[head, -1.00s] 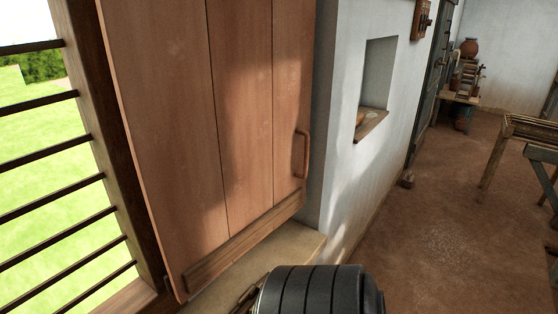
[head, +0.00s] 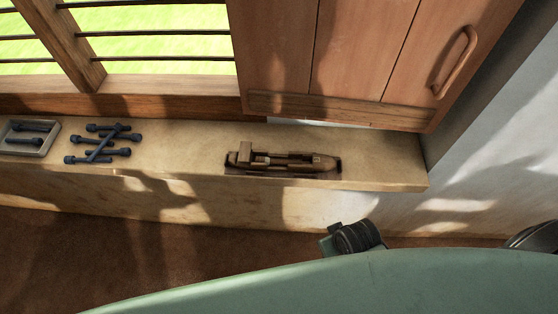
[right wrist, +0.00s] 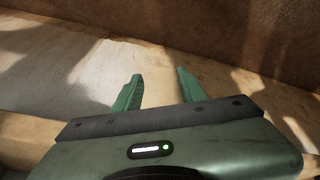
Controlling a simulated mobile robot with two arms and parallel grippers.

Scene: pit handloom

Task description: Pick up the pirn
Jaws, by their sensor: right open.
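Several dark blue, rod-like pieces with thick ends, which look like pirns (head: 100,154), lie crossed in a loose pile on the window ledge at the left of the head view. A similar dark pirn (head: 32,127) lies in a small grey tray (head: 27,146) at the far left. A brown wooden shuttle (head: 322,163) lies lengthwise on the ledge near the middle. In the right wrist view, my right gripper (right wrist: 157,84) has its two green fingers apart with nothing between them. No pirn shows in that view. My left gripper is not in view.
The pale window ledge (head: 185,148) is bare between the pile and the shuttle. A wooden shutter (head: 345,50) with a handle hangs over its right part. Dark window bars (head: 150,33) stand behind. A white wall (head: 500,170) bounds the right side.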

